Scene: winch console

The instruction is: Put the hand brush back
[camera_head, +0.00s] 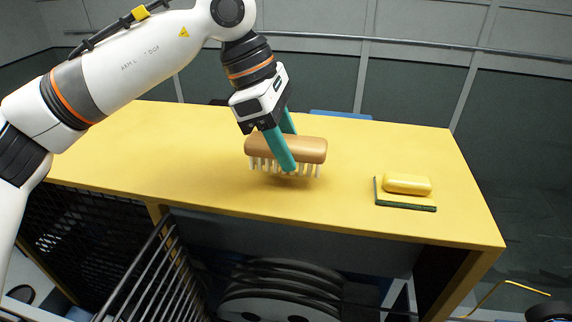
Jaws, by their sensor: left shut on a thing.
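The hand brush (310,148) has a brown wooden back and pale bristles pointing down. It is over the middle of the yellow console top (130,160). The near finger hides part of the brush. The bristle tips are close to the top, with a shadow below; I cannot tell whether they touch it. My right gripper is not in view.
A blue thing (340,114) shows behind the back edge. A dark rail fence (150,270) and round drum (280,300) are below the front edge. The top's left side is clear.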

